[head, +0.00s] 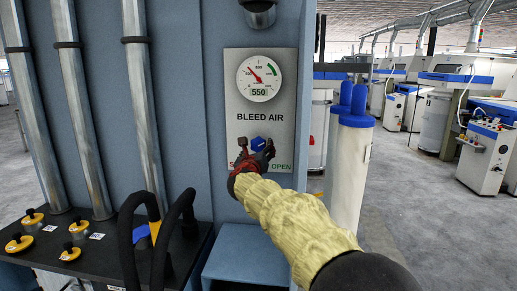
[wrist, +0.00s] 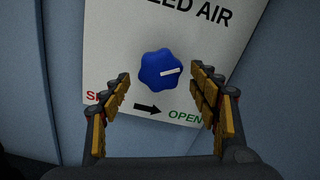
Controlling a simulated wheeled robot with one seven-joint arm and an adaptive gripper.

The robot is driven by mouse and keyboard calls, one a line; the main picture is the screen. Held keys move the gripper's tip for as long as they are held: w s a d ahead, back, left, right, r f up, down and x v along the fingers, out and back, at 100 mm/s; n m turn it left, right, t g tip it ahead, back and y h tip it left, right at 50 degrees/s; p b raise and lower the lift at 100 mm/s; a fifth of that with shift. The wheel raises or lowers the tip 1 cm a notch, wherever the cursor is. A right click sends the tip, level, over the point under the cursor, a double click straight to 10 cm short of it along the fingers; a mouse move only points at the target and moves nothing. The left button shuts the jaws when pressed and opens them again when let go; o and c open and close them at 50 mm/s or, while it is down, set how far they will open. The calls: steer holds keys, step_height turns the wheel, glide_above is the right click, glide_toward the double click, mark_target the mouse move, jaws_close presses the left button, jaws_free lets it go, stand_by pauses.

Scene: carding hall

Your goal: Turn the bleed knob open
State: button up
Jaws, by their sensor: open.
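The blue bleed knob (wrist: 158,70) sits on a pale panel (wrist: 110,55). It has a lobed rim and a white pointer line that points right and slightly up in the wrist view. Below it are an arrow to the right, a green OPEN label at right and a partly hidden red label at left. In the head view the knob (head: 258,144) shows just beyond my gripper (head: 257,152). Whether the fingertips reach the knob's depth is unclear.
A round gauge (head: 260,78) with a red needle and a 550 readout is above the knob. Metal pipes (head: 85,110) and a dark ledge with yellow-based knobs (head: 34,217) stand left. A white blue-topped cylinder (head: 350,165) stands close right of my arm.

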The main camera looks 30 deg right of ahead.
steer(key=v, duration=0.8)
steer(key=shift+s+a, duration=0.25)
